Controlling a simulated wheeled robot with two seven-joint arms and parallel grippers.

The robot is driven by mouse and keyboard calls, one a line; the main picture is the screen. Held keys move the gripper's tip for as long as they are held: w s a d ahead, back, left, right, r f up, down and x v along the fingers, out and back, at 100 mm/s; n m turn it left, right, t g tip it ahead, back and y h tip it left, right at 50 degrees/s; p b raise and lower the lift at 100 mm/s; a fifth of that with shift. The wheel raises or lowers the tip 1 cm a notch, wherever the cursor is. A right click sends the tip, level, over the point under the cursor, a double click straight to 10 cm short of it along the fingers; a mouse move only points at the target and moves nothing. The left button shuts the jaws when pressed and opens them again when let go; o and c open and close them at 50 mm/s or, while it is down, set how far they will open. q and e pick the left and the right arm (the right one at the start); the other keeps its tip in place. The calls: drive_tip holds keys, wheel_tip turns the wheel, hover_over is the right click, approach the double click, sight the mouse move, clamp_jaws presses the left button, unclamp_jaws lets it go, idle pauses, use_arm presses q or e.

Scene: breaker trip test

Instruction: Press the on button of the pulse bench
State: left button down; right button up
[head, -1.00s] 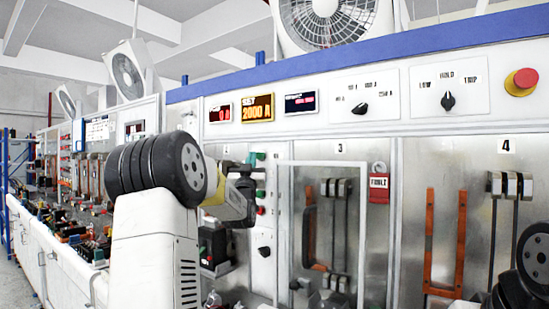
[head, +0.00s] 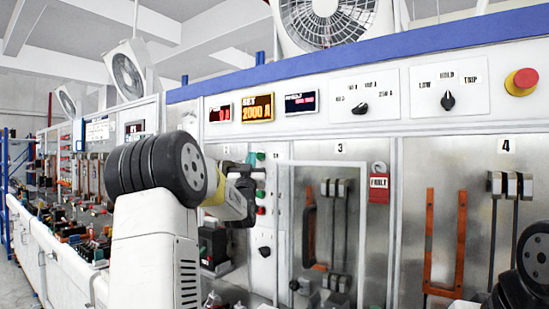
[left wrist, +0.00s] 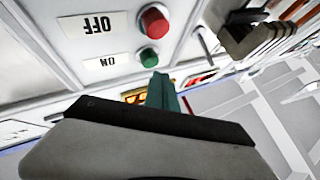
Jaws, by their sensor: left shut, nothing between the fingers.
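The pulse bench (head: 222,141) is a pale panel wall. In the left wrist view, which shows it upside down, a green button (left wrist: 149,57) sits beside an ON label (left wrist: 106,63). A red button (left wrist: 154,24) sits beside an OFF label (left wrist: 89,25). In the head view, the green button (head: 260,193) is just above the red one (head: 261,210). My left gripper (head: 246,187) is in front of the panel close to them. Its teal fingers (left wrist: 163,88) are shut and empty, tips near the green button; I cannot tell whether they touch. My right gripper is not in view.
A dark knob (head: 264,251) is below the buttons. To the right are a framed clear door (head: 340,162), a red FAULT tag (head: 379,189) and a red emergency button (head: 521,82). Displays (head: 258,107) sit above. A bench with parts (head: 75,235) runs along the left.

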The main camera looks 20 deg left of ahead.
use_arm(q)
drive_tip(key=shift+w, duration=0.1)
drive_tip(key=shift+w+d, duration=0.15)
drive_tip(key=shift+w, duration=0.1)
drive_tip(key=shift+w+d, duration=0.15)
drive_tip(key=shift+w, duration=0.35)
idle(0.7)
drive_tip(key=shift+s, duration=0.15)
idle(0.3)
drive_tip(key=shift+s+a, duration=0.25)
drive_tip(key=shift+s, duration=0.45)
drive_tip(key=shift+s+a, duration=0.3)
drive_tip(key=shift+s, duration=0.5)
drive_tip(key=shift+s+a, duration=0.25)
drive_tip(key=shift+s, duration=0.55)
drive_tip(key=shift+s+a, duration=0.3)
drive_tip(key=shift+s, duration=0.5)
